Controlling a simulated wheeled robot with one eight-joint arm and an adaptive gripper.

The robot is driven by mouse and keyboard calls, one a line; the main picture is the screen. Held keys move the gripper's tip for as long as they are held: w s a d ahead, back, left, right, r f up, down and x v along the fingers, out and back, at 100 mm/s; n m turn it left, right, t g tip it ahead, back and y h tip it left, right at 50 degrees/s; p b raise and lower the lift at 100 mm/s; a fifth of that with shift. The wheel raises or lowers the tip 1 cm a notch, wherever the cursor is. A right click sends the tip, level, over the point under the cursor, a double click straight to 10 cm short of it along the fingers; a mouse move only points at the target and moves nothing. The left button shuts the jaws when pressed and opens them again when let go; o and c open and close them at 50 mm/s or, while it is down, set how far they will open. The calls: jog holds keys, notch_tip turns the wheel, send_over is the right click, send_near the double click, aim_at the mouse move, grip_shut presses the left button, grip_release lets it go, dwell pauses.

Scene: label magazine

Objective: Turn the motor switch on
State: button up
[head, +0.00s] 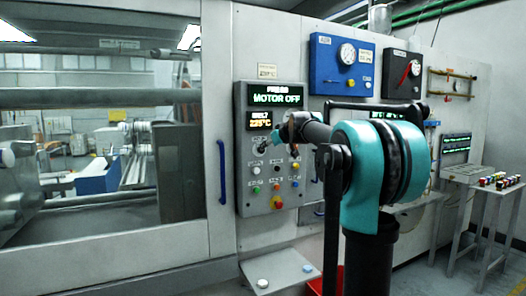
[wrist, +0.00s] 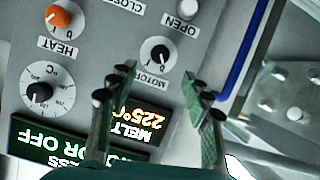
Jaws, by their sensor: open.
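The motor switch (wrist: 158,52) is a small black knob on a white round plate, labelled MOTOR, in the wrist view. Its pointer setting is too small to read surely. My gripper (wrist: 158,77) is open, with one finger to each side of the knob's line and the tips just short of it in the picture. Nothing is between the fingers, and I see no contact with the knob. In the head view the panel display (head: 276,98) reads MOTOR OFF. There my gripper (head: 290,127) is at the panel's upper part, partly hidden by my arm, and I cannot make out the knob.
On the grey control panel (head: 246,190), an orange HEAT knob (wrist: 58,15) and a temperature dial (wrist: 42,90) are near the switch. A blue handle (head: 222,172) is left of the panel. Several coloured buttons and a red knob (head: 277,202) are lower down.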

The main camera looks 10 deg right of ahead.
jog(key=x, duration=0.8)
jog(key=shift+w+f, duration=0.2)
jog(key=shift+w, duration=0.15)
grip_shut()
jog(key=shift+w+d+f+m+y, duration=0.1)
jog(key=shift+m+y, duration=0.9)
jog(key=shift+m, duration=0.65)
jog(key=shift+s+d+m+y, duration=0.1)
jog(key=shift+m+y, duration=0.9)
jog(key=shift+m, duration=0.6)
jog(key=shift+w+d+f+m+y, duration=0.1)
jog(key=shift+m+y, duration=0.9)
jog(key=shift+m, duration=0.65)
